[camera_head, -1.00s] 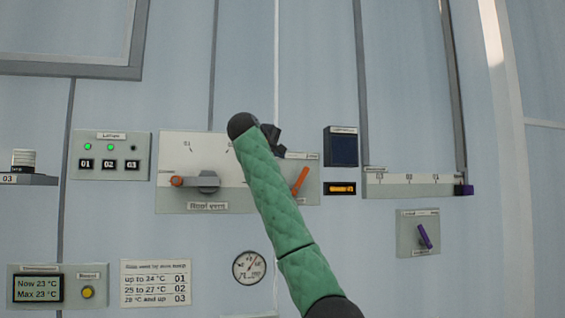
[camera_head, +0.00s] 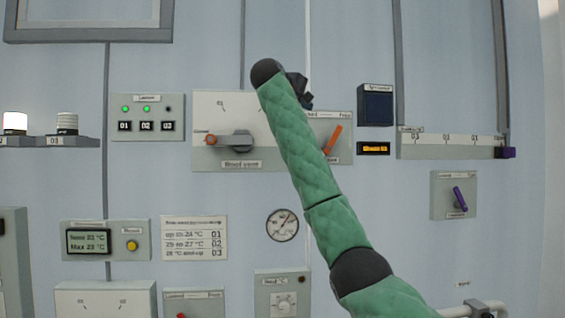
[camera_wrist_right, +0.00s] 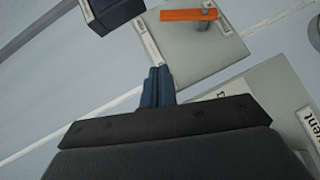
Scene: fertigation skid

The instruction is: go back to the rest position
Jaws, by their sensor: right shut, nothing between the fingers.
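My right arm, in a green padded sleeve, crosses the middle of the head view from the lower right. My right gripper (camera_head: 303,92) is mostly hidden behind the arm's end, in front of the wall panels. In the right wrist view the fingers of my right gripper (camera_wrist_right: 157,86) are together with nothing between them. They point toward the small panel with the orange lever (camera_wrist_right: 190,14); whether they touch it cannot be told. The orange lever (camera_head: 333,138) stands tilted in the head view, just right of the arm. My left gripper is not in view.
The roof vent panel (camera_head: 205,104) with its knob (camera_head: 237,141) is partly behind my arm. A dark blue box (camera_head: 376,105), a slider rail (camera_head: 450,146) and a purple lever panel (camera_head: 440,200) are to the right. A gauge (camera_head: 282,224) and a display (camera_head: 88,241) are lower.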

